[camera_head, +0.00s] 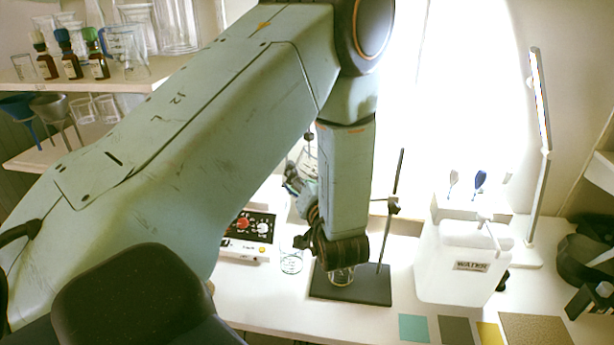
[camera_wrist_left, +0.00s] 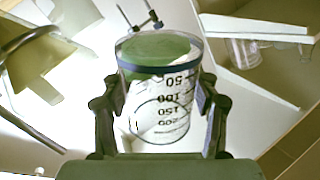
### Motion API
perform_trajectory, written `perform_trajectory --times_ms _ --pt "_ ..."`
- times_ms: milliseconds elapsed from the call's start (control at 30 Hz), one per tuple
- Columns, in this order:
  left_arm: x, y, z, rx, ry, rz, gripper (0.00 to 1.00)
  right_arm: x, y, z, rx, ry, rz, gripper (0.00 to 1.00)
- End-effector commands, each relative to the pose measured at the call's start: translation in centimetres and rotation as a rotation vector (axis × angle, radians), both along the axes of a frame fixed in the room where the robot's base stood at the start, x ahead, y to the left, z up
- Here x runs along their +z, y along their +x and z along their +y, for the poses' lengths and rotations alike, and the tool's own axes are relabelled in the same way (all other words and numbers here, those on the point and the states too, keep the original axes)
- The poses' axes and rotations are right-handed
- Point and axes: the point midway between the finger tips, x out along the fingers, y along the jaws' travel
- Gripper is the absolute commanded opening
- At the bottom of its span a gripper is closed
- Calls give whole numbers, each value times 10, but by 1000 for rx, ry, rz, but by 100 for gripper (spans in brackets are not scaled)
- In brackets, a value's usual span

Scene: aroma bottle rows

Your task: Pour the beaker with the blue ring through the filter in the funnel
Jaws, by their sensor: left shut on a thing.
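The beaker with the blue ring (camera_wrist_left: 150,110) fills the middle of the left wrist view. Its blue ring is near the upper edge, and green shows inside the glass. My left gripper (camera_wrist_left: 160,118) is shut on its sides. In the head view my left gripper (camera_head: 306,215) is partly hidden by my own arm, over the stand's dark base (camera_head: 378,290). The stand's rod (camera_head: 388,235) rises to its right. A glass vessel (camera_head: 342,276) stands on the base. The funnel and filter at the stand are hidden there. My right gripper's jaws cannot be made out.
Another glass beaker (camera_head: 291,262) stands left of the base, near a control panel (camera_head: 248,233). A white water container (camera_head: 455,262) and a lamp (camera_head: 541,150) stand to the right. Shelves at left hold bottles (camera_head: 72,66) and spare funnels (camera_head: 55,107). Coloured patches (camera_head: 414,328) lie in front.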

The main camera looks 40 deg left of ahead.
Motion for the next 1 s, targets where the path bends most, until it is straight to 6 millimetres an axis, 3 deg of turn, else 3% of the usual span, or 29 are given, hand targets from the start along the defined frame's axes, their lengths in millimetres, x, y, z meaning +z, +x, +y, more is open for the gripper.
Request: perform_trajectory --times_ms 600,1000 --pt "12 11 -6 -1 75 135 24 16 0 0 0 0 0 40" --pt "9 12 -7 -1 169 308 24 21 0 0 0 0 0 40"
